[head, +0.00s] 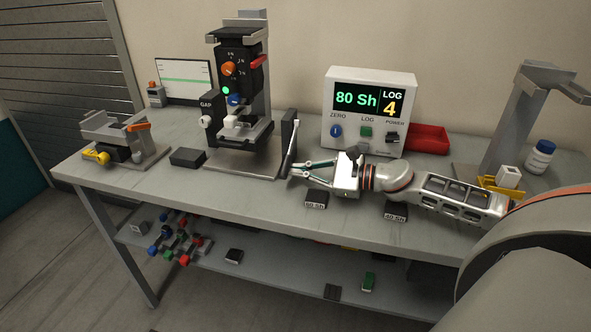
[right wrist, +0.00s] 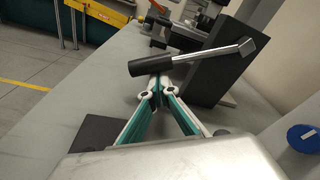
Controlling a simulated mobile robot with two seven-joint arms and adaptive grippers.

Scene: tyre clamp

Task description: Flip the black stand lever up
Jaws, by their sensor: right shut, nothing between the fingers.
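The black stand lever shows in the right wrist view as a silver rod with a black grip (right wrist: 152,66) beside a dark upright block (right wrist: 215,75). In the head view the lever (head: 289,150) slopes down beside the dark post (head: 288,130) at the stand's right side. My right gripper (head: 297,168) is at the lever's lower end, its fingers shut with nothing between them. In the right wrist view the right gripper's fingertips (right wrist: 158,82) appear just below the black grip; I cannot tell whether they touch it. My left gripper is not in view.
The test stand (head: 240,100) rises left of the lever. A display box (head: 368,140) reading "80 Sh" stands behind my right arm, with a red tray (head: 428,138) beside it. Labelled blocks (head: 316,199) lie near the bench's front edge. A small clamp fixture (head: 112,138) stands at left.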

